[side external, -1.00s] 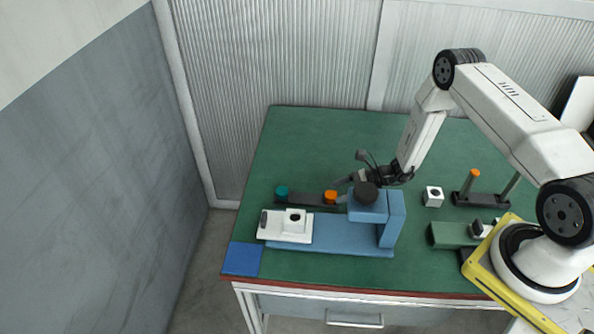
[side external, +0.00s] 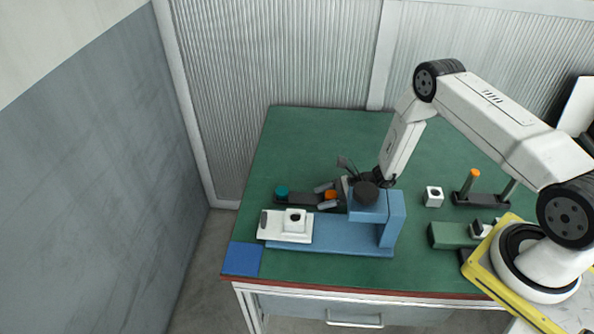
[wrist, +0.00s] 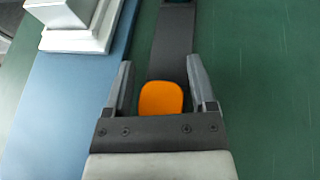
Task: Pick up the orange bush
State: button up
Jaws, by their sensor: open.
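The orange bush (side external: 330,195) sits on a dark narrow strip (side external: 296,199) behind the blue press. In the wrist view the orange bush (wrist: 161,98) shows as a rounded orange top between my two fingers. My gripper (side external: 326,195) is open, with one finger on each side of the bush. In the wrist view my gripper (wrist: 160,88) shows a gap between each finger and the bush; I cannot tell whether the fingers are low enough to be level with its sides.
A teal bush (side external: 281,191) stands at the strip's left end. A white block (side external: 296,219) lies on the press base. The green table (side external: 310,140) is clear behind.

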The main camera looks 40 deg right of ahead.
grip_shut()
jog(key=shift+r, duration=0.15)
notch_tip(320, 180, up, 10)
dwell(1.1)
dwell(0.5)
jog(key=s+a+n+g, duration=0.1)
jog(key=a+n+g, duration=0.2)
jog(key=a, duration=0.1)
jog(key=s+a+r+n+g+y, duration=0.1)
jog(key=a+n+g, duration=0.2)
jog(key=a+g, duration=0.1)
jog(key=s+a+r+n+g+y, duration=0.1)
jog(key=a+n+g, duration=0.2)
jog(key=a, duration=0.3)
jog(key=shift+a+r, duration=0.15)
jog(key=shift+a, duration=0.1)
